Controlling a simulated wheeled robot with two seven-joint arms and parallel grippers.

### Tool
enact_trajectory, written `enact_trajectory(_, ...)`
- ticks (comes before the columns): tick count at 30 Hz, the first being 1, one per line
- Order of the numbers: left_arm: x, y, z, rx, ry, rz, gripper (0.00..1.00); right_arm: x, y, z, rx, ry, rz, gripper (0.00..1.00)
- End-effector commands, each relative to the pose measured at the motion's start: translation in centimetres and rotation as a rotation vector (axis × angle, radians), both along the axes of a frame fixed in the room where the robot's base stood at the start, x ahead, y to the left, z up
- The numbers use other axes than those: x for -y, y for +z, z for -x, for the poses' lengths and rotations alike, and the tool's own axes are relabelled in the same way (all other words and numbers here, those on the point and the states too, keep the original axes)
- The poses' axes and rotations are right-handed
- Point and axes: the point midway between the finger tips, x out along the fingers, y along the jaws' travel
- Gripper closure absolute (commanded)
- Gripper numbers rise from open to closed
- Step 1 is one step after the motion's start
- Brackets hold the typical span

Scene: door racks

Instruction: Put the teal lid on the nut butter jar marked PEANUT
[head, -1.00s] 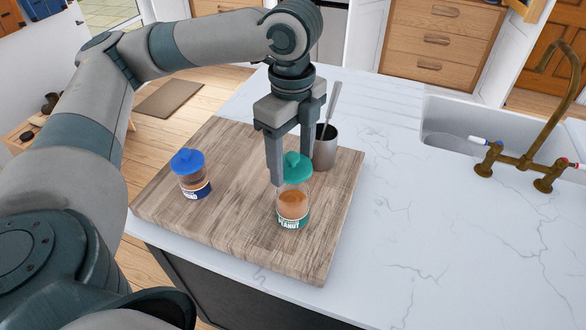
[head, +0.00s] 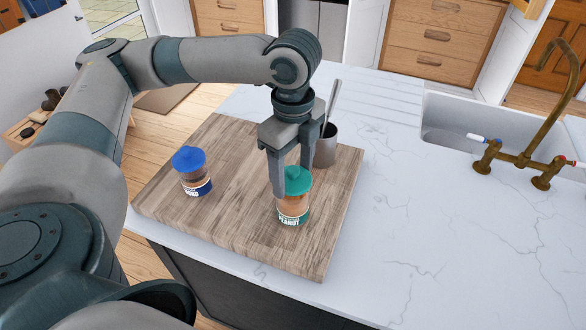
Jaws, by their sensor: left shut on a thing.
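The nut butter jar marked PEANUT (head: 292,210) stands upright near the front right of the wooden board. It is clear, with brown contents and a teal label band. My left gripper (head: 291,177) points down over it and is shut on the teal lid (head: 297,181). The lid is level at the jar's mouth and appears to touch the rim; the near finger hides part of the lid and rim. My right gripper is not in view.
A second jar (head: 197,187) with a blue lid (head: 189,160) stands on the left of the wooden board (head: 240,222). A grey cup (head: 326,150) with a utensil stands behind the gripper. The white counter on the right is clear up to the sink and brass tap (head: 530,150).

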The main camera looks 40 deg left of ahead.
Motion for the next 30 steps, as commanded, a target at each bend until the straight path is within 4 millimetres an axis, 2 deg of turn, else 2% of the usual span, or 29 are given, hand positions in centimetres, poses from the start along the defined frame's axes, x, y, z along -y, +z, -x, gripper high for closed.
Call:
enact_trajectory(21, 0.0, -1.2, 0.0, 0.0, 0.0, 0.001, 0.62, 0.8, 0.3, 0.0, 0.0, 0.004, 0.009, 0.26)
enact_trajectory(22, 0.0, -1.2, 0.0, 0.0, 0.0, 0.001, 0.33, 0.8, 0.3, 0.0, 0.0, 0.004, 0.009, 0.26)
enact_trajectory(24, 0.0, -1.2, 0.0, 0.0, 0.0, 0.0, 0.22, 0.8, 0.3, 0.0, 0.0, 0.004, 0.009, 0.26)
enact_trajectory(30, 0.0, -1.2, 0.0, 0.0, 0.0, 0.0, 0.22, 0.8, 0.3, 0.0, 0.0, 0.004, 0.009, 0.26)
